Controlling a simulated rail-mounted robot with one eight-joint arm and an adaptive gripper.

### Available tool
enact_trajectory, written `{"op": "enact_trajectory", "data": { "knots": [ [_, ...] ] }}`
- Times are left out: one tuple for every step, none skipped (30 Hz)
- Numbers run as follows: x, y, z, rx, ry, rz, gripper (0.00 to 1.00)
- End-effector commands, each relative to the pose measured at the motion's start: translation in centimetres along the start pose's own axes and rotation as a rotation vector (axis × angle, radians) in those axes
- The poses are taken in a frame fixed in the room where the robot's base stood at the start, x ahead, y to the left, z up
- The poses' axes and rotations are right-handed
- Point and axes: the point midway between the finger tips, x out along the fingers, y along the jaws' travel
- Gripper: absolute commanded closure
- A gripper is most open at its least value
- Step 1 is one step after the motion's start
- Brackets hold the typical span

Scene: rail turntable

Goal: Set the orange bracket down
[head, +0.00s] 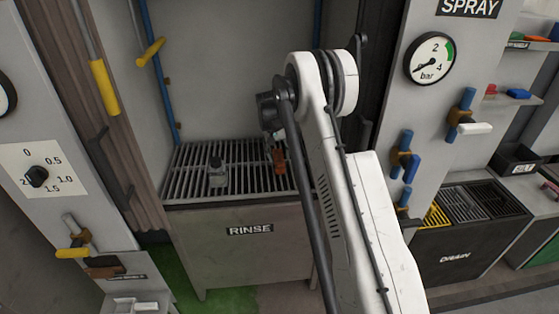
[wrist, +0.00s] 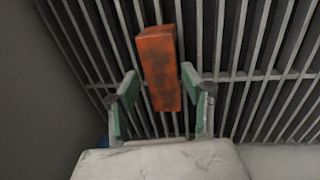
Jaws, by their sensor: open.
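The orange bracket (wrist: 158,62) shows in the wrist view as a scuffed, rust-marked orange block over the dark slatted grate. It appears to rest on the bars, though the exact contact is hard to see. My gripper (wrist: 160,88) is open, with one green-padded finger on each side of the bracket's near end. A gap shows beside each finger. In the head view the bracket (head: 279,162) is a small orange piece on the right part of the RINSE grate (head: 190,182), beside my white arm. The gripper itself is hidden there.
A small grey block with a black top (head: 217,174) stands on the grate left of the bracket. Bare bars lie between them. A grey wall rises behind the grate, and the SPRAY panel (head: 432,95) with gauge and blue valves stands to the right.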

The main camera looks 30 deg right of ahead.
Motion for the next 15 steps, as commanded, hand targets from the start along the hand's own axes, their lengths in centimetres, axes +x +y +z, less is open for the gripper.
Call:
{"op": "enact_trajectory", "data": {
  "knots": [
    [-1.0, 0.0, 0.0, -0.001, 0.000, 0.000, 0.57],
    [-1.6, 0.0, 0.0, 0.000, 0.000, 0.000, 0.57],
    [-2.5, 0.0, 0.0, 0.000, 0.000, 0.000, 0.57],
    [-3.1, 0.0, 0.0, 0.000, 0.000, 0.000, 0.57],
    [-3.8, 0.0, 0.0, 0.000, 0.000, 0.000, 0.57],
    [-4.5, 0.0, 0.0, 0.000, 0.000, 0.000, 0.57],
    [-5.1, 0.0, 0.0, 0.000, 0.000, 0.000, 0.57],
    [-5.7, 0.0, 0.0, 0.000, 0.000, 0.000, 0.57],
    [-6.4, 0.0, 0.0, 0.000, 0.000, 0.000, 0.57],
    [-6.8, 0.0, 0.0, 0.000, 0.000, 0.000, 0.57],
    [-7.3, 0.0, 0.0, 0.000, 0.000, 0.000, 0.57],
    [-7.8, 0.0, 0.0, 0.000, 0.000, 0.000, 0.57],
    [-8.2, 0.0, 0.0, 0.000, 0.000, 0.000, 0.57],
    [-8.5, 0.0, 0.0, 0.000, 0.000, 0.000, 0.57],
    [-8.8, 0.0, 0.0, 0.000, 0.000, 0.000, 0.57]
  ]
}}
